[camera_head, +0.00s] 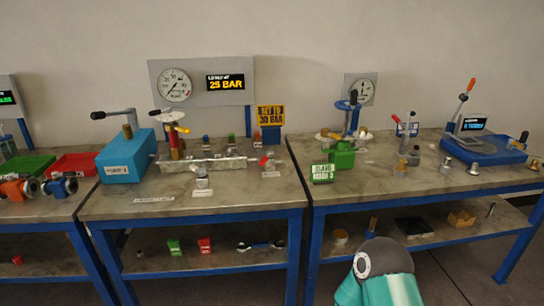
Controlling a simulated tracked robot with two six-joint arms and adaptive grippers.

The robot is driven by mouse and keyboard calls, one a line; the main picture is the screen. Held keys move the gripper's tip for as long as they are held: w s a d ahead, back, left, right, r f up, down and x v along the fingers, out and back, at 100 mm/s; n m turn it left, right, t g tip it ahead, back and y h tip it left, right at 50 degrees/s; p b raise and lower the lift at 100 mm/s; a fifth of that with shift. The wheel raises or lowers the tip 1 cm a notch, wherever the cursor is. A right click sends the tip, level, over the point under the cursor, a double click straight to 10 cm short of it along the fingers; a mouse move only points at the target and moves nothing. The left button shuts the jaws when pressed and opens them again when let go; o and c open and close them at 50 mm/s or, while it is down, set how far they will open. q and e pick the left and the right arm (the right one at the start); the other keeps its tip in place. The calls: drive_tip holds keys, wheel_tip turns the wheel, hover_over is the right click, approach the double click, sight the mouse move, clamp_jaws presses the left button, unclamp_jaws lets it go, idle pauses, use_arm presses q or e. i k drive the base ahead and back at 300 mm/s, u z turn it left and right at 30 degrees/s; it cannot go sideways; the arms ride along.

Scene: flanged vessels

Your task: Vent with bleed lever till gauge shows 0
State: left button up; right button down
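A large round gauge (174,85) hangs on a grey wall panel, beside a display (226,83) that reads 25 BAR. Its needle is too small to read surely. A smaller gauge (362,91) sits on a panel to the right, its reading unclear. Below the large gauge, a metal block (208,163) lies on the middle bench, with a small red lever (263,160) at its right end. I cannot tell which lever is the bleed lever. A blue pump box (126,157) with a black-tipped handle (112,115) stands left of the block. Neither gripper is in view.
A yellow sign (271,116) seems to read SET TO 30 BAR. A green vise-like block (342,155) and a blue fixture (483,149) with an orange-tipped lever (466,89) stand on the right bench. Green (28,165) and red (73,163) trays are at left.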

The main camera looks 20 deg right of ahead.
sight(270, 154)
drive_tip(key=z, duration=0.1)
drive_tip(key=i, duration=1)
drive_tip(key=u, duration=0.1)
